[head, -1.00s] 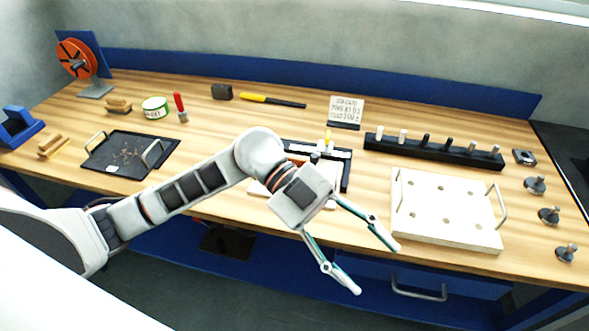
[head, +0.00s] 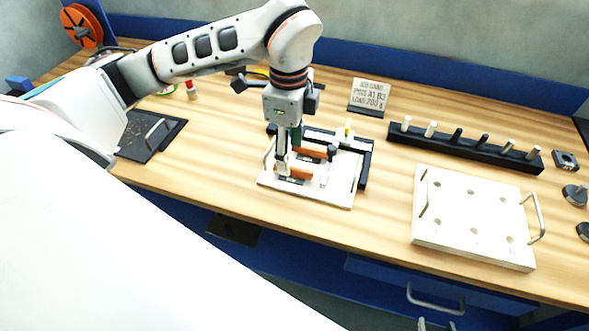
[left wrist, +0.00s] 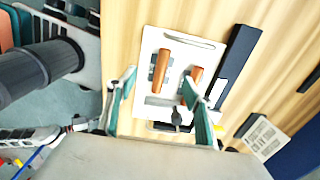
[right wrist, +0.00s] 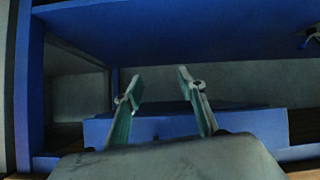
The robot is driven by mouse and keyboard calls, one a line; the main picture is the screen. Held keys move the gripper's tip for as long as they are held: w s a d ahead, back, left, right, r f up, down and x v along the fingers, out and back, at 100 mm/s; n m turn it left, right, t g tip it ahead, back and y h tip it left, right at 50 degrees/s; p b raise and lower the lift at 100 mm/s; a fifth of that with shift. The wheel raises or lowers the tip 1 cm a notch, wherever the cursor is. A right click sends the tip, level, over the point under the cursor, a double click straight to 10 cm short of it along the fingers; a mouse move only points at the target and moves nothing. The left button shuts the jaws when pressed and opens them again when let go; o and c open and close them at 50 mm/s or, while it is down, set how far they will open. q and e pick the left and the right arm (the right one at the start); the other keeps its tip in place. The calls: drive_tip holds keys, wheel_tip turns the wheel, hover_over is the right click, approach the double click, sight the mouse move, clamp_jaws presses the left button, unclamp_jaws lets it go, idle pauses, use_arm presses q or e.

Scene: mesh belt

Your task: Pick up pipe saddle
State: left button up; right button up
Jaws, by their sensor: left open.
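A white plate (head: 330,198) lies at the front middle of the bench. It holds two orange bars on dark bases, the front one (head: 296,173) and the rear one (head: 312,152). They also show in the left wrist view as a left bar (left wrist: 160,70) and a right bar (left wrist: 196,74). I cannot tell for sure which part is the pipe saddle. My left gripper (head: 289,158) points down over the plate, close to the bars. It is open and empty, and one finger partly hides the right bar in its wrist view. My right gripper (right wrist: 160,84) is open and empty, below the bench top.
A dark bracket (head: 366,165) borders the plate's right side, with a yellow-topped post (head: 348,130) near it. A dark tray (head: 140,137) lies left.

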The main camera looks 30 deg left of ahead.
sight(293, 172)
use_arm(q)
drive_tip(key=f, duration=0.4)
drive_tip(key=shift+a+f+p, duration=0.35)
drive_tip(key=shift+a, duration=0.05)
drive_tip(key=shift+f, duration=0.3)
clamp_jaws()
idle(0.6)
